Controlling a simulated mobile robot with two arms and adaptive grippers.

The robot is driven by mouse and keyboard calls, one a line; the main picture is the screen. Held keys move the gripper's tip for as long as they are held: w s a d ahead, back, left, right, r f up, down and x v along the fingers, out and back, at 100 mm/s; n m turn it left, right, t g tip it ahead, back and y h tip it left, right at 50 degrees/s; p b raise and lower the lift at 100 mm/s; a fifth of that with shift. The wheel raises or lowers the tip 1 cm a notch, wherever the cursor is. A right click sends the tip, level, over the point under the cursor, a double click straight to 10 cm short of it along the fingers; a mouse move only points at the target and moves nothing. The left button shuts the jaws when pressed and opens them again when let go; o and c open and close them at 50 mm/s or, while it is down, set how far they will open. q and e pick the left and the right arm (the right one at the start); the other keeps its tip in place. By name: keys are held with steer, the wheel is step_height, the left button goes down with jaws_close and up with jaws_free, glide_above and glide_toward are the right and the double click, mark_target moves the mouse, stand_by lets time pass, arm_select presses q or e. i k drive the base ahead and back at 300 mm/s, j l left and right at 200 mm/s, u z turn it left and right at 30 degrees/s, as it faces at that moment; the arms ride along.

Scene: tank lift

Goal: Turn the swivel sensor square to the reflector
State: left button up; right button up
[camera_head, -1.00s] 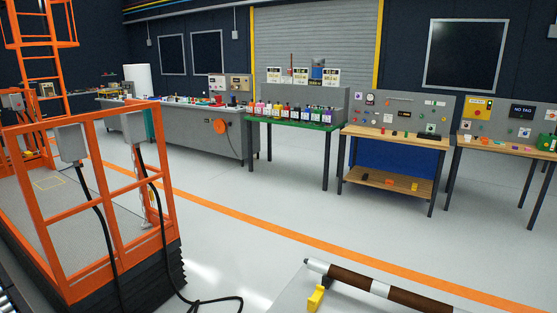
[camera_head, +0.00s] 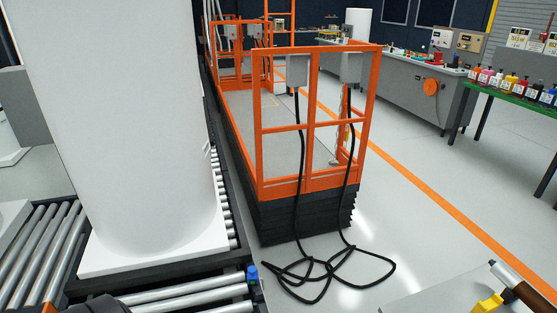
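I cannot pick out the swivel sensor or the reflector for certain. A small blue item (camera_head: 252,273) sits on the corner of the roller conveyor (camera_head: 190,291), near the bottom middle; it is too small to tell whether it is the sensor. A large white tank (camera_head: 130,130) stands upright on a white square base (camera_head: 100,263) on the conveyor and hides much of what lies behind it. Neither of my grippers is in view. A dark rounded shape at the bottom left edge is cut off and unclear.
An orange-railed lift platform (camera_head: 315,186) with black bellows (camera_head: 300,216) stands right of the tank. Black cables (camera_head: 325,270) loop on the floor before it. A pale surface with a brown roller (camera_head: 535,298) is at bottom right.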

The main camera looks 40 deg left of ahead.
mark_target(252, 276)
steer(key=u, duration=1.55)
